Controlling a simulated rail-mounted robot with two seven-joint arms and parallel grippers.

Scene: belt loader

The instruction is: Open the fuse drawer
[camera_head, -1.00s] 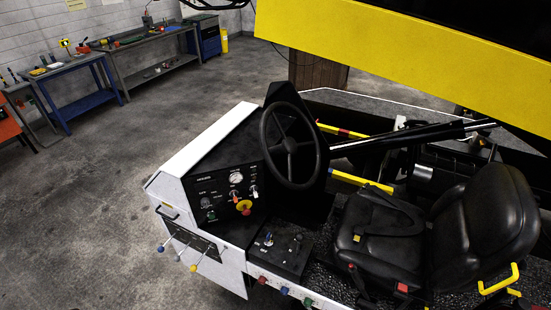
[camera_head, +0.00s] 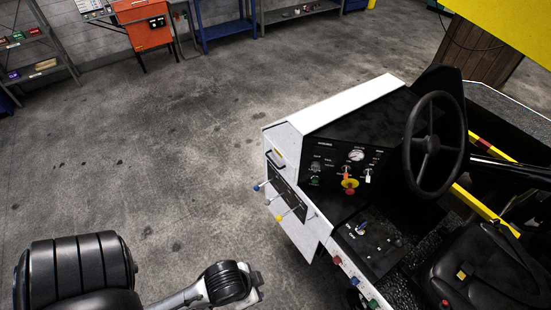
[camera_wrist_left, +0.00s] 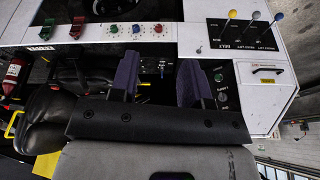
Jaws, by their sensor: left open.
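What looks like the fuse drawer is a small white front with a black handle (camera_head: 276,158) on the end of the white console, beside the lever panel. It appears closed. Its handle (camera_wrist_left: 267,70) also shows at the right of the left wrist view, with a small yellow label beside it. My left gripper (camera_wrist_left: 158,78) is open and empty, its two dark fingers well apart over the console controls in that view, left of the handle. In the head view my left arm enters at the bottom left, clear of the console. My right gripper is not in view.
Three levers with coloured knobs (camera_head: 267,187) stick out near the drawer. The dashboard (camera_head: 345,165), steering wheel (camera_head: 434,145) and seat (camera_head: 485,270) are to the right. Open concrete floor (camera_head: 170,160) lies left of the console. An orange cabinet (camera_head: 145,28) stands behind.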

